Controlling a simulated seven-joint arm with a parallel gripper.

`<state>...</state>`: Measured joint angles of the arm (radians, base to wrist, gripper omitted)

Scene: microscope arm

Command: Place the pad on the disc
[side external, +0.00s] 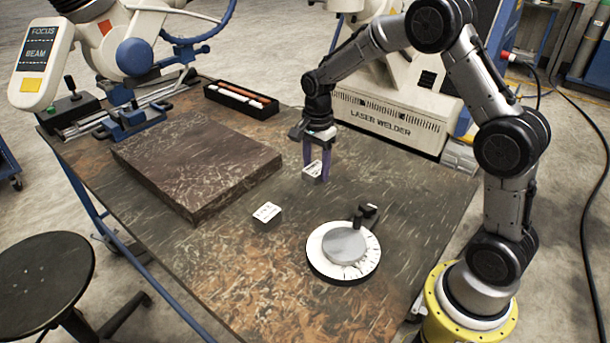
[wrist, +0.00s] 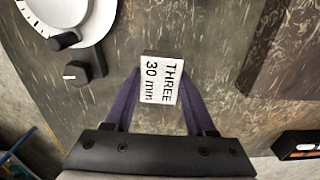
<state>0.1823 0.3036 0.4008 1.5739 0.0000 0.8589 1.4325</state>
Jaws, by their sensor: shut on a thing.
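My gripper (side external: 316,168) has purple fingers and is shut on a small grey block (side external: 312,171) with a white label. In the wrist view the label on this held block (wrist: 161,80) reads "THREE 30 mm", and the fingers (wrist: 160,95) are on either side of it. In the side view it hangs above the table, behind the dial. The disc (side external: 344,245) is a plain grey round plate on a white dial with tick marks (side external: 325,268). A second labelled block (side external: 267,214) sits on the table left of the dial; its text is too small to read. I cannot tell which block is the pad.
A black knob block (side external: 368,213) stands at the dial's back edge. A large dark stone slab (side external: 197,166) lies at the left of the table. A black tray of rods (side external: 241,99) and a laser welder (side external: 390,122) stand behind. Table around the dial's front is clear.

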